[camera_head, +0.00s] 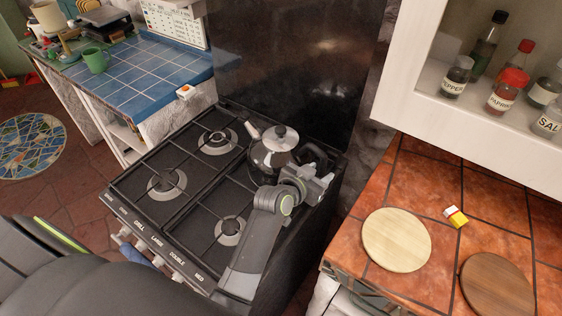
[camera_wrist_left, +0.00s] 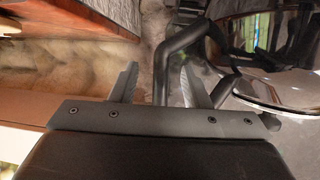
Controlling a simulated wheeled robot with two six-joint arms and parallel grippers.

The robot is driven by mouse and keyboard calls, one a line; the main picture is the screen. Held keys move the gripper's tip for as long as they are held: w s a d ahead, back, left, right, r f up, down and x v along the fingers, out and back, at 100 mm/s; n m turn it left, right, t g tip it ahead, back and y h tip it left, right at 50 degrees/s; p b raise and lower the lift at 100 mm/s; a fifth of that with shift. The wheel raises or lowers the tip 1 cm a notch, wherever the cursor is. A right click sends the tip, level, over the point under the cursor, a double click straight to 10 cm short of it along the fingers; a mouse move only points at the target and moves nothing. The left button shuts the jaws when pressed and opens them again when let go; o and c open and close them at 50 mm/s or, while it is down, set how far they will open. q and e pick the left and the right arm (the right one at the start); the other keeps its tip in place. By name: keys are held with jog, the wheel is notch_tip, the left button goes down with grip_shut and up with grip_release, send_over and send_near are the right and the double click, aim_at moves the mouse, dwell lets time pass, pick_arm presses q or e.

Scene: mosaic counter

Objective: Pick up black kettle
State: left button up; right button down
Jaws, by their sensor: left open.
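The black kettle (camera_head: 268,157), with a silver lid top and a pale spout, stands on the back right burner of the stove. Its black handle (camera_head: 312,152) reaches out to the right. My left gripper (camera_head: 320,176) is open just by the handle, at the kettle's right side. In the left wrist view, the dark bent handle (camera_wrist_left: 182,40) shows between and beyond the two open fingers (camera_wrist_left: 158,76). The shiny kettle body (camera_wrist_left: 232,38) fills the upper right there. I cannot tell whether the fingers touch the handle. My right gripper is not in view.
The black stove (camera_head: 190,195) has several bare burners. A dark panel (camera_head: 290,60) rises behind it. The orange tiled counter (camera_head: 345,245) at right holds two round boards (camera_head: 397,240) under a spice cabinet (camera_head: 440,35). A blue tiled counter (camera_head: 150,75) is at left.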

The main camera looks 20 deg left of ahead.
aim_at(321, 172)
pick_arm(q)
jog(key=b+x, duration=0.2)
jog(key=x, duration=0.1)
jog(key=shift+w+f, duration=0.2)
jog(key=shift+w, duration=0.1)
jog(key=shift+w+d+b, duration=0.1)
jog(key=shift+w+b, duration=0.3)
jog(key=shift+b, duration=0.1)
grip_shut()
dwell(0.8)
jog(key=shift+w+r, duration=0.15)
jog(key=shift+r, duration=0.1)
